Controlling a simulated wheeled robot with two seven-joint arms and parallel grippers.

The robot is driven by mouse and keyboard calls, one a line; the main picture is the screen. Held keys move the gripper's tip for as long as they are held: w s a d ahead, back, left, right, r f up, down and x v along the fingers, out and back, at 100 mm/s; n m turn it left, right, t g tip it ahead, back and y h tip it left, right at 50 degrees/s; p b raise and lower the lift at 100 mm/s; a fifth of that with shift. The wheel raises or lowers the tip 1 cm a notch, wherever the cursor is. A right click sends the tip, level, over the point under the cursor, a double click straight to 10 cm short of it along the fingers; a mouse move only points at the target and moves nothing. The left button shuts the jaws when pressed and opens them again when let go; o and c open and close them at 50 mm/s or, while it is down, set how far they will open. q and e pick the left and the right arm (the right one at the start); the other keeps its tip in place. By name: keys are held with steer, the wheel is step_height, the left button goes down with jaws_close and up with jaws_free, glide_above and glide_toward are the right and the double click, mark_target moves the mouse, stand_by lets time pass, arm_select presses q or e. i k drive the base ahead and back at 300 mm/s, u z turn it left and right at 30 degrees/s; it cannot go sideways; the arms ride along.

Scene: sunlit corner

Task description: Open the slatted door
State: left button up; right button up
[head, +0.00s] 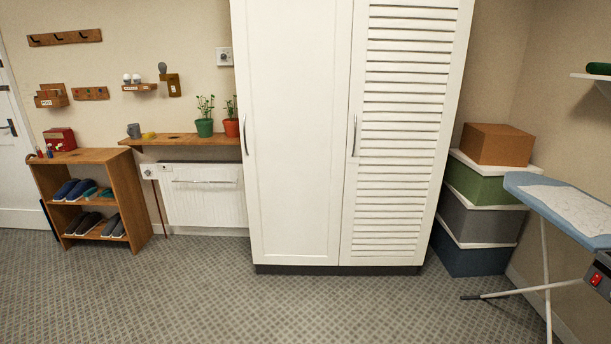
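The slatted door (403,140) is the white right-hand door of a tall wardrobe in the head view. It looks shut, flush beside the plain white door (296,130). Its upright metal handle (354,136) sits at its left edge. The plain door has a similar handle (245,135) at its own left edge. The top of the wardrobe is cut off by the frame. Neither of my grippers is in view.
Carpet (330,305) is clear in front of the wardrobe. An ironing board (565,205) stands at the right, its leg reaching over the floor. Stacked boxes (480,215) fill the corner right of the wardrobe. A shoe rack (133,195) and radiator (205,200) are at left.

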mark_target(407, 57)
steer(key=i, duration=2.3)
steer(key=z, duration=2)
